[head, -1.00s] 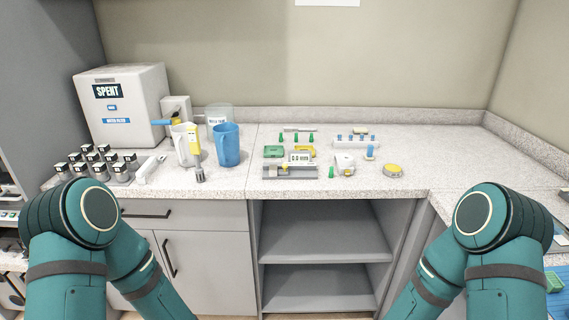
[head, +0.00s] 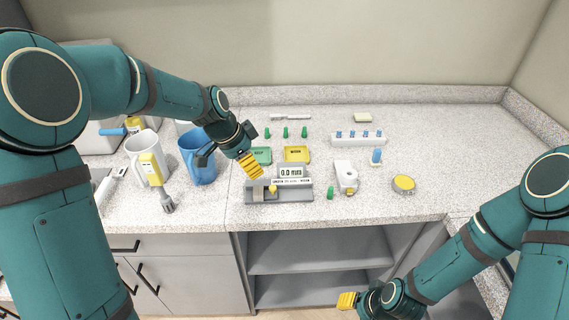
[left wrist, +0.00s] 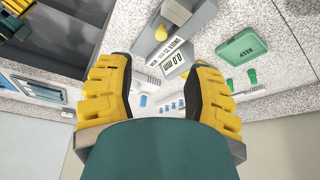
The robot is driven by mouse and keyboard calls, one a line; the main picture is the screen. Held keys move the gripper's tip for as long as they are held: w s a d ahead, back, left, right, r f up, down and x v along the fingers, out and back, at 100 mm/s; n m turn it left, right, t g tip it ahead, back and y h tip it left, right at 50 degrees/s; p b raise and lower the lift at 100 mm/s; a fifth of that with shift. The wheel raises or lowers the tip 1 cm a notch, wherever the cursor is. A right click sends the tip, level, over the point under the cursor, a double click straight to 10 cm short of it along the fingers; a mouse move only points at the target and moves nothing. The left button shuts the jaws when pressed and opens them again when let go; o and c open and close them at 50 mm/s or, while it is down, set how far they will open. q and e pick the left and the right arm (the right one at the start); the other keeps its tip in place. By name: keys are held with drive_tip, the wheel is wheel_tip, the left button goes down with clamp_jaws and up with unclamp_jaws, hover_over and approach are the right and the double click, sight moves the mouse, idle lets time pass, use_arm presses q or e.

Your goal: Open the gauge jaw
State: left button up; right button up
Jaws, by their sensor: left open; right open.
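The gauge (head: 300,195) is a grey bench unit near the counter's front edge. Its display (head: 291,172) reads 0.0 mm, and a yellow knob (head: 272,189) sits on its left part. Whether the jaw has a gap is too small to tell. My right gripper (head: 348,300) is open, low in front of the counter.
Green KEEP (head: 262,155) and yellow WORK (head: 297,154) trays lie behind the gauge. A blue jug (head: 200,168) and white jug (head: 140,150) stand left. A white holder (head: 346,177), green peg (head: 330,192) and yellow-topped disc (head: 403,184) are right. The far-right counter is clear.

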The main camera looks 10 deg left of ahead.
sight(272, 187)
use_arm(q)
drive_tip(key=x, duration=0.4)
drive_tip(key=b+x, duration=0.1)
drive_tip(key=x, duration=0.7)
drive_tip(key=shift+w+d+f, duration=0.15)
drive_tip(key=shift+w+d, duration=0.15)
drive_tip(key=shift+w, duration=0.1)
drive_tip(key=shift+c, duration=0.3)
clamp_jaws()
